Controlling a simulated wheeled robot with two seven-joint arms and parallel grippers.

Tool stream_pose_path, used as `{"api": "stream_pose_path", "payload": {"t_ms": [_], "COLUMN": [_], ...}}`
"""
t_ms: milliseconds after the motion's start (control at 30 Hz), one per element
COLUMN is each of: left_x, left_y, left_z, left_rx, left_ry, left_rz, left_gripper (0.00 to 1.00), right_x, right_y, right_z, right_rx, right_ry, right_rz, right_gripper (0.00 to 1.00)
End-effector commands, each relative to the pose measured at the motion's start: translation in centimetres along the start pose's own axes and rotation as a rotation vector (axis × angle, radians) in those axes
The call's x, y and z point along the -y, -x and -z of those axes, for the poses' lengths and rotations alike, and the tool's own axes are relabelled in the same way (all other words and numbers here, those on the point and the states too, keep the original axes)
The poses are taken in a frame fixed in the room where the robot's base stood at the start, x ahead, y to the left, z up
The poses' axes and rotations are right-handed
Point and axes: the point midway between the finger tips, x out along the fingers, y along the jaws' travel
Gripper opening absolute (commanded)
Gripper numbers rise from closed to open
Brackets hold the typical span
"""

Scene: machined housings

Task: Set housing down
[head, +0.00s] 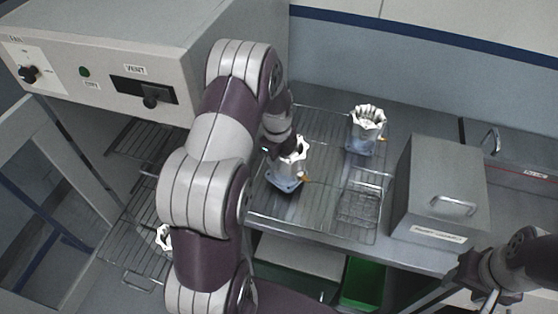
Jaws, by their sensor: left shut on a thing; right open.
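A white-topped housing (291,166) with a crown-like rim and a bluish lower part is at the left side of the wire rack (318,215) on the bench. My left gripper (286,150) is shut on this housing, reaching in from its upper left; the fingers are partly hidden by my arm. I cannot tell whether its base touches the rack or hangs just above it. A second, similar housing (368,125) stands upright at the back right of the rack. My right gripper (487,301) is open and empty at the lower right, away from the rack.
A grey cabinet (130,50) with knobs stands at upper left, its door open. Inside, another white part (163,238) shows partly behind my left arm. A small wire basket (358,204) sits at the rack's front right. A grey lidded box (438,185) stands to the right.

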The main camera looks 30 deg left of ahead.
Motion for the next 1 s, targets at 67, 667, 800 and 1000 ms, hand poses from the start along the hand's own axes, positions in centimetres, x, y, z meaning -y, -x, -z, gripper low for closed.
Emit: {"api": "stream_pose_path", "payload": {"t_ms": [67,667,800,1000], "left_x": [-0.1,-0.2,-0.1,-0.1], "left_y": [-0.9,-2.8,-2.4,1.7], "left_z": [0.1,0.1,0.1,0.0], "left_rx": [-0.001,-0.001,0.000,0.002], "left_ry": [0.000,0.000,0.000,0.000], "left_rz": [-0.003,-0.002,0.000,0.005], "left_gripper": [0.00,0.50,0.50,0.50], "right_x": [0.0,0.0,0.0,0.0], "right_y": [1.1,1.3,1.0,-1.0], "right_z": [0.1,0.2,0.1,-0.1], "right_rx": [-0.001,0.000,0.000,0.000], "right_ry": [0.000,0.000,0.000,0.000], "right_rz": [0.000,0.000,0.000,0.000], "right_gripper": [0.51,0.51,0.51,0.51]}}
